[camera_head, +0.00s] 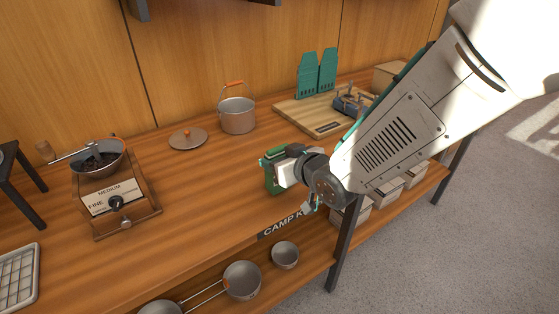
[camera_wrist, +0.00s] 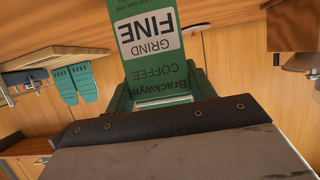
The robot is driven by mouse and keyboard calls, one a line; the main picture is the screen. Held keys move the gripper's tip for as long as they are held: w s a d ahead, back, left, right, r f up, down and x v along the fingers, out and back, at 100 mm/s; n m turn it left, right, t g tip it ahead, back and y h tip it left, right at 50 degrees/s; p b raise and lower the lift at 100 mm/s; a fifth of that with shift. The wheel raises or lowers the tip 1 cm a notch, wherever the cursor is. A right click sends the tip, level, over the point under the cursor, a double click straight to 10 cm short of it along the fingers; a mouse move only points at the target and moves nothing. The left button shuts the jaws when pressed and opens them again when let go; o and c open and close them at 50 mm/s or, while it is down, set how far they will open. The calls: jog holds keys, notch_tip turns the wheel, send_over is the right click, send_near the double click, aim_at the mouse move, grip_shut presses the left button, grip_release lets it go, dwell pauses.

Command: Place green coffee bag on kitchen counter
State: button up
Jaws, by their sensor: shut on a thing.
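The green coffee bag (camera_wrist: 157,48) is in my gripper, upside down in the wrist view, with "FINE GRIND COFFEE" on its label. In the head view the green bag (camera_head: 272,178) shows at the front middle of the wooden counter (camera_head: 200,205), partly hidden by my gripper (camera_head: 284,168). My gripper is shut on the bag. The bag is at or just above the counter top near its front edge; I cannot tell whether it touches.
A coffee grinder (camera_head: 115,200) stands at the left. A pot (camera_head: 237,115), its lid (camera_head: 188,138) and a cutting board (camera_head: 318,122) with a stove stand behind. Pans (camera_head: 242,278) sit on the lower shelf. Bare counter lies between grinder and bag.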

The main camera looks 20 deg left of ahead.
jog(key=shift+a+f, duration=0.1)
jog(key=shift+f, duration=0.4)
jog(key=shift+f, duration=0.15)
jog(key=o, duration=1.1)
